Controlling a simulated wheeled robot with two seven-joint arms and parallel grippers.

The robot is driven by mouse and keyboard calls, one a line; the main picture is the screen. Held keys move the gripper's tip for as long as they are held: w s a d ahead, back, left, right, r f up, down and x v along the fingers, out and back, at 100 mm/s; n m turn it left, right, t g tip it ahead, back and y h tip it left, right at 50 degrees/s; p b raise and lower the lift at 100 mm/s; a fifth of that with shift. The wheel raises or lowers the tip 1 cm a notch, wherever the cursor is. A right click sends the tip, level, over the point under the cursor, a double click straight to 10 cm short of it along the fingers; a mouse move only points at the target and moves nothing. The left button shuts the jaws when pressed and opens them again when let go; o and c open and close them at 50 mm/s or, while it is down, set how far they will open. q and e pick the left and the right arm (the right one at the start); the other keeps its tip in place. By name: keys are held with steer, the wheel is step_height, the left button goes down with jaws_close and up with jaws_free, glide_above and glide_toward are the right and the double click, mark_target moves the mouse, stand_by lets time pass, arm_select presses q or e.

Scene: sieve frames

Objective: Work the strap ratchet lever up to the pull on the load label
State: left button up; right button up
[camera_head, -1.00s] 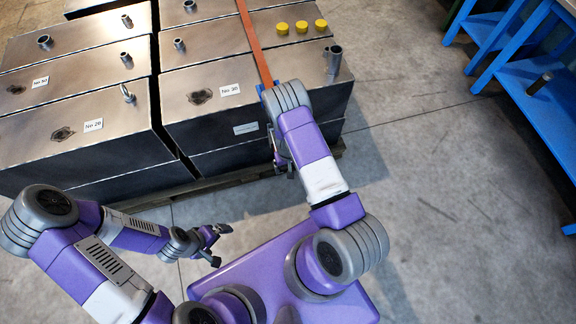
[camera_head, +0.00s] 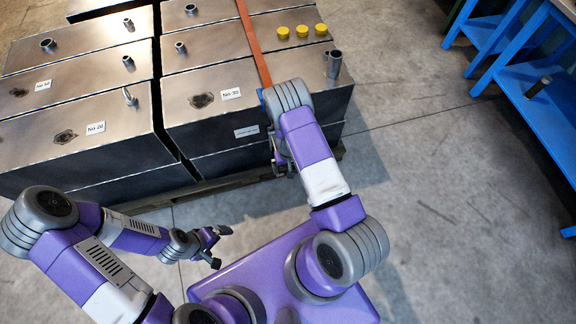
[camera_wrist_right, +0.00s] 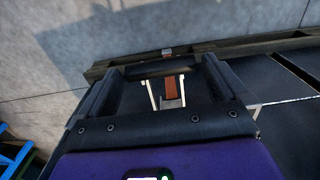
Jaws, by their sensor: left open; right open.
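The orange strap (camera_head: 252,40) runs over the steel boxes and down their front face, where my right arm hides most of it. In the right wrist view a short piece of strap (camera_wrist_right: 171,86) shows between pale metal side bars. A dark crossbar (camera_wrist_right: 160,68), seemingly the ratchet lever's grip, spans between the fingers of my right gripper (camera_wrist_right: 160,80); the gripper is open around it, contact unclear. In the head view my right gripper (camera_head: 282,160) is partly hidden at the front face. A small white label (camera_head: 246,131), probably the load label, is unreadable. My left gripper (camera_head: 220,246) is open and empty.
The steel boxes (camera_head: 90,100) stand on a wooden pallet (camera_head: 225,185). A blue corner piece (camera_head: 262,92) sits under the strap at the box edge. Yellow caps (camera_head: 302,31) and pipe stubs stand on top. Blue shelving (camera_head: 545,110) is at right. The floor between is clear.

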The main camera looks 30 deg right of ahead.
step_height(320, 180, up, 7)
steer(key=shift+p, duration=1.1)
